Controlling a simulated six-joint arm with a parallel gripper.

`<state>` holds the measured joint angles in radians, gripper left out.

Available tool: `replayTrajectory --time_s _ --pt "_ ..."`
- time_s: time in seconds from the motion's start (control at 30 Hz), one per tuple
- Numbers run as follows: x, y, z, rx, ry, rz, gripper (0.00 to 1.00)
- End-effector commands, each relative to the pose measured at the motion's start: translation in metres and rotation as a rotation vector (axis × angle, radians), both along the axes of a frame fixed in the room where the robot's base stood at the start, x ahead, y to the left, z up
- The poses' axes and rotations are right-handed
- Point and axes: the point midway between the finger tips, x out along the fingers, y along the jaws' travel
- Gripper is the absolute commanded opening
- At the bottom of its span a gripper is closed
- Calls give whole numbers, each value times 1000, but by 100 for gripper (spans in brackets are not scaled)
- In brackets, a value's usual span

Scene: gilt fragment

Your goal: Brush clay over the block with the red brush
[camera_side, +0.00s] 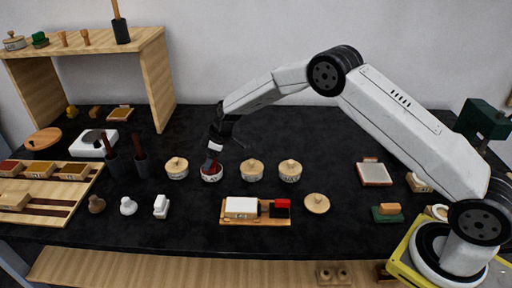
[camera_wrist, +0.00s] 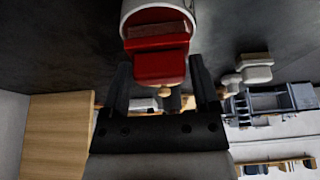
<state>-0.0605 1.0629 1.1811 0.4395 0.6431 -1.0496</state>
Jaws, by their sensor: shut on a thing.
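My gripper (camera_side: 215,138) points down over an open white jar (camera_side: 211,178) with dark red contents, in the middle of the side view. In the wrist view my gripper (camera_wrist: 163,90) is shut on the red brush (camera_wrist: 160,64), whose far end is inside the jar's white rim (camera_wrist: 126,12). How deep the brush sits in the jar is hidden. The white-topped block (camera_side: 240,206) sits on a wooden tray (camera_side: 257,222) in front of and right of the jar.
Lidded jars (camera_side: 251,169) stand beside the open jar, left and right. A loose round lid (camera_side: 317,203) lies right of the tray. Dark cups (camera_side: 141,164) and small white pieces (camera_side: 128,206) stand to the left. The black table behind the jars is mostly clear.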

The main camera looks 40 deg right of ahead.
Motion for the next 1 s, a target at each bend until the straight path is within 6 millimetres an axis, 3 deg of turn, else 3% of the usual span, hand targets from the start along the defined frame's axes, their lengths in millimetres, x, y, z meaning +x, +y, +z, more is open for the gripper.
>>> replayTrajectory --time_s 0.53,1.0 --pt "-1 0 1 0 1 0 31" --pt "0 0 27 0 0 0 31"
